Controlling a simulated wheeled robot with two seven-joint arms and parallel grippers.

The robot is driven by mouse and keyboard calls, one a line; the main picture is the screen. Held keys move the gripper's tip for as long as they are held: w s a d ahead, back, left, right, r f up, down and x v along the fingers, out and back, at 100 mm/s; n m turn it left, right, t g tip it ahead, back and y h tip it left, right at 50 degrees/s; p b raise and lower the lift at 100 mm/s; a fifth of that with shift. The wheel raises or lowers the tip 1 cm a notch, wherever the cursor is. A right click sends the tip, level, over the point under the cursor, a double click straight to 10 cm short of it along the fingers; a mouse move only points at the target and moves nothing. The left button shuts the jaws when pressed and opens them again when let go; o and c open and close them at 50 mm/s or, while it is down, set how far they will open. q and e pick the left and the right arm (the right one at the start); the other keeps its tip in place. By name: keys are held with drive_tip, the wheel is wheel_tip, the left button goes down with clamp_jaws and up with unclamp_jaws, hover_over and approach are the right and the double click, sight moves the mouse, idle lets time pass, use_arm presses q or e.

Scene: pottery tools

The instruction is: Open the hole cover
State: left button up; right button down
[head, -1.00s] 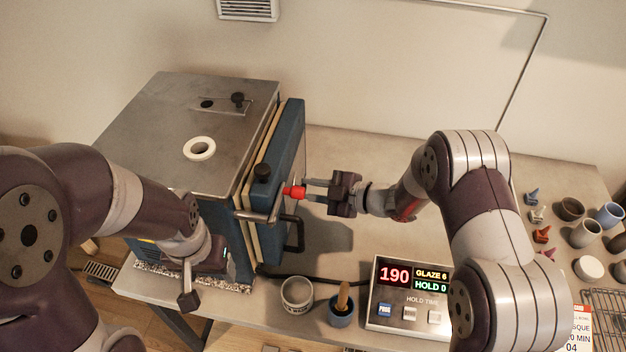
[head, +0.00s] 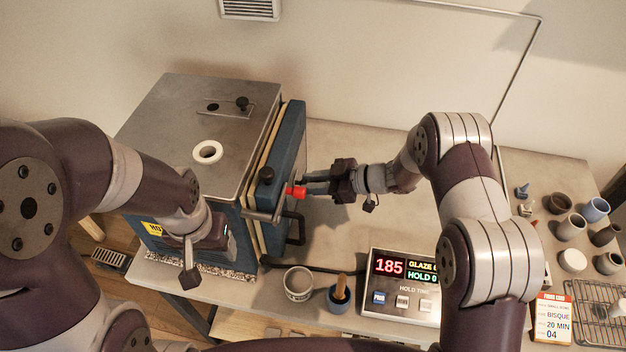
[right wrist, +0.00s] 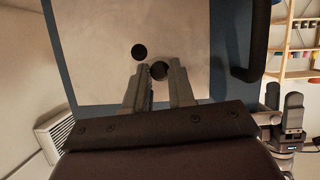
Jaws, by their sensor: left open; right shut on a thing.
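The kiln (head: 190,120) stands at the left of the table. A red peg-like piece (head: 297,191) sticks out from its blue door (head: 290,150) on the right side; I take it for the hole cover's knob. My right gripper (head: 308,188) is shut on it, level with the door. In the right wrist view the fingertips (right wrist: 160,82) flank a dark round end (right wrist: 159,70), and a dark round spot (right wrist: 139,51) lies beside it on the pale door panel (right wrist: 100,50). My left gripper (head: 190,280) is open and empty in front of the kiln.
On the kiln top are a white ring (head: 208,152) and a plate with a black knob (head: 241,103). A black handle (head: 296,228) juts from the door. Cups (head: 298,283) and a controller box (head: 400,285) stand in front. Table behind my right gripper is clear.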

idle(0.4)
drive_tip(key=c, duration=1)
unclamp_jaws()
drive_tip(key=shift+o, duration=0.2)
drive_tip(key=b+v, duration=0.3)
drive_tip(key=v, duration=0.9)
drive_tip(key=shift+d+b, duration=0.35)
drive_tip(key=shift+r, duration=0.15)
